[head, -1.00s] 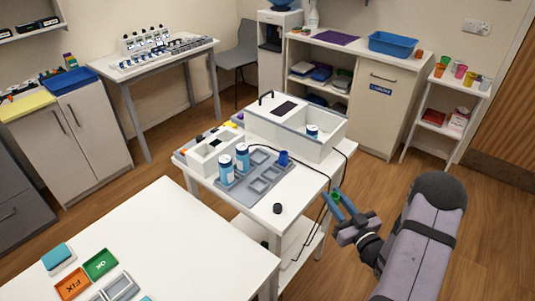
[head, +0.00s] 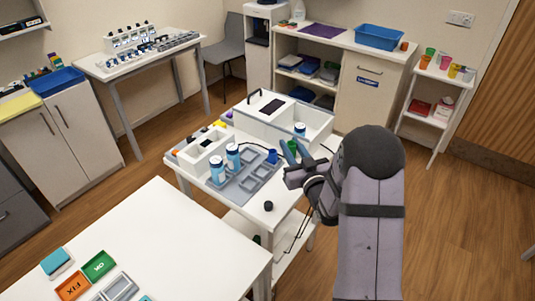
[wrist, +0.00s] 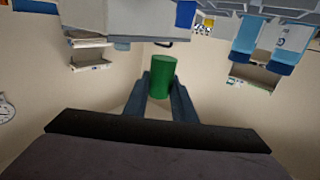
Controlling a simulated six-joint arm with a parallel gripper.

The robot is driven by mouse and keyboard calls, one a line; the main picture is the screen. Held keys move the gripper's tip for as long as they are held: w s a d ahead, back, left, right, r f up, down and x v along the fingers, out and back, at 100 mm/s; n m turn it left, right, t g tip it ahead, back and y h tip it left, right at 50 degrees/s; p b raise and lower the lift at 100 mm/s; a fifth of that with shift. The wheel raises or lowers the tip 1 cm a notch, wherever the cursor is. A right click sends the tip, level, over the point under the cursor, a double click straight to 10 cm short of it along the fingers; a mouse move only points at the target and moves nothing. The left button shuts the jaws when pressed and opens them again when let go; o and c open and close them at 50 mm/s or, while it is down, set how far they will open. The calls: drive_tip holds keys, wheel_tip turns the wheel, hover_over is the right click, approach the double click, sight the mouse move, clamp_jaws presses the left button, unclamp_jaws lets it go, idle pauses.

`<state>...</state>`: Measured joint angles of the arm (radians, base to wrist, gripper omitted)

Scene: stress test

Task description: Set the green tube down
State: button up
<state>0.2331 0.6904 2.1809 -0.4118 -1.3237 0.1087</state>
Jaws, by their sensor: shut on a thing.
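My gripper (head: 288,152) is shut on the green tube (head: 292,146), near the right side of the small white table. In the wrist view the green tube (wrist: 162,76) stands out between the two blue fingers, with its far end free. It appears held clear of any surface. The grey tray (head: 241,191) with square recesses lies on the small table, left of my gripper. Two blue-and-white bottles, one nearer (head: 217,170) and one farther (head: 233,156), stand at its left, and a small blue tube (head: 272,156) stands at its right end.
A white box (head: 262,127) with an open compartment stands behind the tray, with another bottle (head: 300,129) inside. A black round knob (head: 268,206) sits at the near table edge, and a black cable runs along the right side. A larger white table (head: 170,240) fills the front left.

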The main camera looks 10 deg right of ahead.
drive_tip(key=shift+f+p, duration=0.45)
drive_tip(key=shift+f, duration=2.35)
drive_tip(key=shift+f+p, duration=0.4)
drive_tip(key=shift+f, duration=1.65)
drive_tip(key=shift+f, duration=0.1)
drive_tip(key=shift+f, duration=0.1)
drive_tip(key=o, duration=1)
drive_tip(key=shift+r, duration=0.2)
